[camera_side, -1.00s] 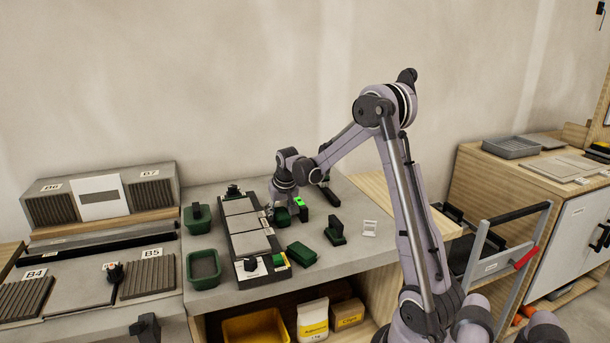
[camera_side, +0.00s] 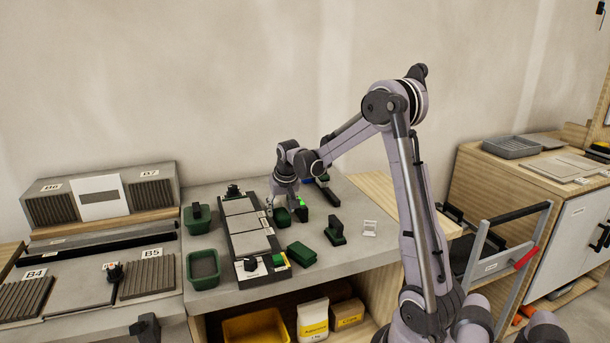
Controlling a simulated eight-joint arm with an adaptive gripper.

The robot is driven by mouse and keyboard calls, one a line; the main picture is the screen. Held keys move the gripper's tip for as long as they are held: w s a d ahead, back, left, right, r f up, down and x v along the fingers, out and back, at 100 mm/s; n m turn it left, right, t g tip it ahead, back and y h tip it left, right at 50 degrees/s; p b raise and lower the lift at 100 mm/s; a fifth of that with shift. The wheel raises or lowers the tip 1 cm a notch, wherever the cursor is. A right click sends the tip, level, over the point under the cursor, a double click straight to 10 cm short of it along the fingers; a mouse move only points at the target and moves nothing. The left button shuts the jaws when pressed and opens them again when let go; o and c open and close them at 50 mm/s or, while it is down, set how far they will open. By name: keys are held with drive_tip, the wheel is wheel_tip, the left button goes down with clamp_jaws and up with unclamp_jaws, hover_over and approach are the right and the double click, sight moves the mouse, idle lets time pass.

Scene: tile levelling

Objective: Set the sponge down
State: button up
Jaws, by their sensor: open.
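My gripper (camera_side: 290,207) is open and points down over the worktop, at the right side of the tile frame. A small rounded dark green object (camera_side: 282,217), which looks like the sponge, lies right below it beside the frame. The gripper partly hides it, and I cannot tell whether a finger still touches it. The tile frame (camera_side: 264,268) holds grey tiles (camera_side: 249,243) in a row and has dark clamps at its ends.
A green block (camera_side: 302,254) and a dark upright tool (camera_side: 335,232) stand on the bench right of the frame. Two green tubs stand left, one in front (camera_side: 203,270) and one behind (camera_side: 197,219).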

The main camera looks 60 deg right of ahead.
drive_tip(key=v, duration=0.9)
drive_tip(key=s+a+n+t+y, duration=0.1)
drive_tip(key=s+a+n, duration=0.3)
drive_tip(key=a, duration=1)
drive_tip(key=s+a+f+n+t+y, duration=0.1)
drive_tip(key=s+a+n, duration=0.4)
drive_tip(key=a, duration=0.9)
drive_tip(key=shift+s+a+f+t+y, duration=0.2)
drive_tip(key=shift+s+a+t+y, duration=0.3)
drive_tip(key=shift+s+t, duration=0.6)
drive_tip(key=shift+d, duration=0.1)
